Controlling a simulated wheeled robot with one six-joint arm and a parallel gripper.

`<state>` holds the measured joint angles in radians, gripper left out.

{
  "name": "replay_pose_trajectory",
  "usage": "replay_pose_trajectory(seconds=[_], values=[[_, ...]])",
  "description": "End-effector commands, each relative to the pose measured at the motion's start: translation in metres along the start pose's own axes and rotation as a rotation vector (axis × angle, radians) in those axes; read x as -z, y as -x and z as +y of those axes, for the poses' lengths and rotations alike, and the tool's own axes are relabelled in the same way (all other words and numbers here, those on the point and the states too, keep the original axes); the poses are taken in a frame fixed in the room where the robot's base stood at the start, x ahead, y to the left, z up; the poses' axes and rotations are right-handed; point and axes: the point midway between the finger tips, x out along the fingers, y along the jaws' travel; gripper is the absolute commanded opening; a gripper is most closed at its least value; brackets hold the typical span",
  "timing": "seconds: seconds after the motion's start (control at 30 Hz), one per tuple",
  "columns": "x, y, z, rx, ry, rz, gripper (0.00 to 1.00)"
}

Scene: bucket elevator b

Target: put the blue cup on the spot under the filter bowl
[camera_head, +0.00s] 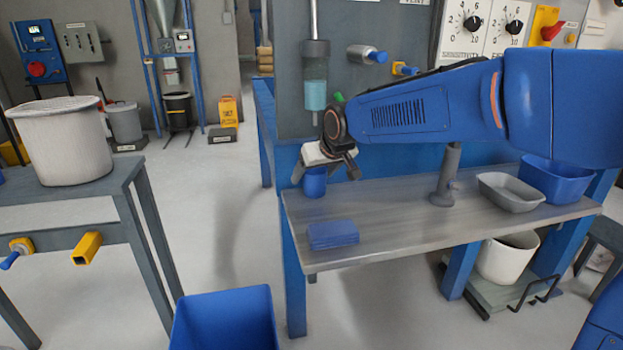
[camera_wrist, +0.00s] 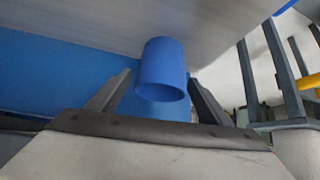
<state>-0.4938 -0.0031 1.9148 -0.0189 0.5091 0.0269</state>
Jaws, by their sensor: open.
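The blue cup (camera_head: 315,183) stands on the bench's back left corner, below the filter bowl (camera_head: 315,95), a clear bowl with light blue liquid on the grey panel. My gripper (camera_head: 325,173) is open at the cup's top, with one finger to each side. In the wrist view the cup (camera_wrist: 160,68) shows between and beyond the spread fingers (camera_wrist: 160,85), with a gap on both sides. The cup looks upright. The exact spot under the bowl is hidden by the cup and my gripper.
The metal bench (camera_head: 400,230) holds a stack of blue cloths (camera_head: 333,235), a grey tray (camera_head: 511,190) and a blue bin (camera_head: 556,178). A grey post (camera_head: 446,180) stands on it. A large blue bin (camera_head: 225,320) is on the floor in front. The bench's middle is clear.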

Motion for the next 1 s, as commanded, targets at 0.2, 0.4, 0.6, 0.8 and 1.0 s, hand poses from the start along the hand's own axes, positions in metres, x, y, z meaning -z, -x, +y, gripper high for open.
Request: replay_pose_trajectory(seconds=[0.2, 0.4, 0.6, 0.8, 1.0], values=[[0.001, 0.045, 0.000, 0.000, 0.000, 0.003, 0.73], [0.000, 0.074, 0.000, 0.000, 0.000, 0.002, 0.73], [0.000, 0.087, 0.000, 0.000, 0.000, 0.000, 0.73], [0.000, 0.089, 0.000, 0.000, 0.000, 0.000, 0.73], [-0.026, 0.107, 0.022, -0.024, -0.027, -0.018, 0.73]])
